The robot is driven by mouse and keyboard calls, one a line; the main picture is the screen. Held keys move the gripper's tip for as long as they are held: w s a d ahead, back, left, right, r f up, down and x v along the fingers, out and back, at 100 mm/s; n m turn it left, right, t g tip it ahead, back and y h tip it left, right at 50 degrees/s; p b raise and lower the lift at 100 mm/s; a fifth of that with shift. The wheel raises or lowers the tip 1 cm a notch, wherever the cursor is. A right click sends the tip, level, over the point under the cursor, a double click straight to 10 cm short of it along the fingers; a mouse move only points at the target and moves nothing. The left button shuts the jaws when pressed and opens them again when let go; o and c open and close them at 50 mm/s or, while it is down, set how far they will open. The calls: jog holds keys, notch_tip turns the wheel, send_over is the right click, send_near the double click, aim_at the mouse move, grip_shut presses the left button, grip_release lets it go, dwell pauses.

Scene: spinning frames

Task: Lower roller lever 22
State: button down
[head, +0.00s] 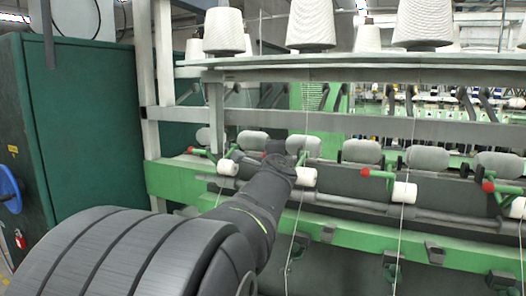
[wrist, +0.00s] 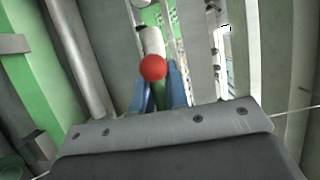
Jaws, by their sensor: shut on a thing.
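In the wrist view a roller lever with a red ball knob (wrist: 153,67) and a green arm sits between the blue fingers of my gripper (wrist: 161,90). The fingers are closed on the green arm just below the knob. A white roller (wrist: 152,41) shows beyond the knob. In the head view my dark arm reaches to the machine's row of levers. It hides the knob and the fingers, but the white roller (head: 306,177) shows beside the arm's end. No lever number is readable.
Neighbouring red-knobbed levers stand left (head: 190,150) and right (head: 365,172) along the green rail (head: 350,238). Yarn cones (head: 311,25) stand on the shelf above. Thin threads hang down in front of the machine. A green cabinet (head: 85,130) stands at the left.

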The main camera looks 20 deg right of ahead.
jog(key=shift+a+f, duration=0.1)
jog(key=shift+f, duration=0.1)
dwell(0.4)
jog(key=c, duration=1.4)
grip_release()
jog(key=shift+c, duration=0.2)
jog(key=v, duration=1.7)
jog(key=shift+s, duration=0.25)
jog(key=s+a, duration=0.5)
jog(key=shift+s+a, duration=0.35)
jog(key=shift+w, duration=0.1)
